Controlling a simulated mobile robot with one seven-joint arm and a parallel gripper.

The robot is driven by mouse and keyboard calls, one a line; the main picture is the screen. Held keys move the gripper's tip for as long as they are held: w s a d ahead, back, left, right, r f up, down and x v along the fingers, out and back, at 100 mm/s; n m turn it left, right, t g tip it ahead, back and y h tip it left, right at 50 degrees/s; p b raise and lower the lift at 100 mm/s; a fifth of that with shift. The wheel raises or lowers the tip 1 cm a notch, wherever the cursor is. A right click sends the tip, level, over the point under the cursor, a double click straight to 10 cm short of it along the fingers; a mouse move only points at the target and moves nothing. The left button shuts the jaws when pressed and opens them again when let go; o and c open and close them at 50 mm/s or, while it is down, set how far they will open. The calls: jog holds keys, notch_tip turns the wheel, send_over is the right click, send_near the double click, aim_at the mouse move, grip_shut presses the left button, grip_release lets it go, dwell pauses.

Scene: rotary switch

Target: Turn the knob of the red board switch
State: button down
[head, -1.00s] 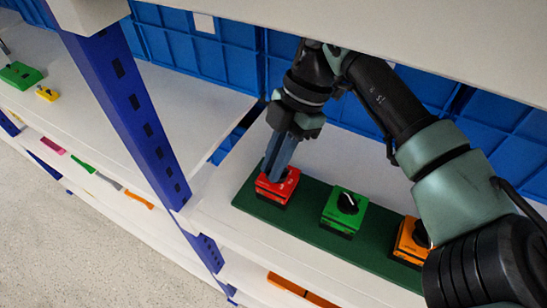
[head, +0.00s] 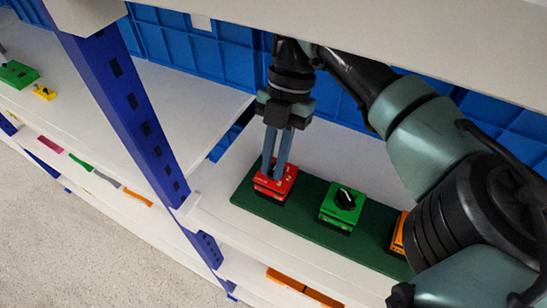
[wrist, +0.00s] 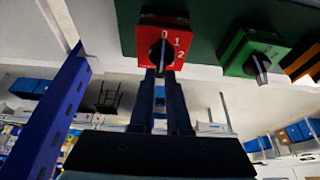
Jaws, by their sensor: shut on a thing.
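The red switch (head: 270,192) sits at the left end of a dark green board on the shelf. My gripper (head: 277,172) points down at it from above, its fingers closed around the switch's black knob. In the wrist view the red switch (wrist: 178,22) shows the marks 0, 1 and 2 around the black knob (wrist: 162,52). There my gripper (wrist: 162,72) has its fingertips at the knob's sides. The fingers partly hide the knob, so its exact pointing direction is hard to tell.
A green switch (head: 341,205) with a black knob stands to the right on the green board (head: 308,230). An orange switch (head: 397,235) beyond it is partly hidden by my arm. A blue post (head: 125,105) rises at left, a shelf (head: 400,25) hangs above, and blue bins (head: 200,45) line the back.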

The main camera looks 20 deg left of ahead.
jog(key=c, duration=0.9)
grip_release()
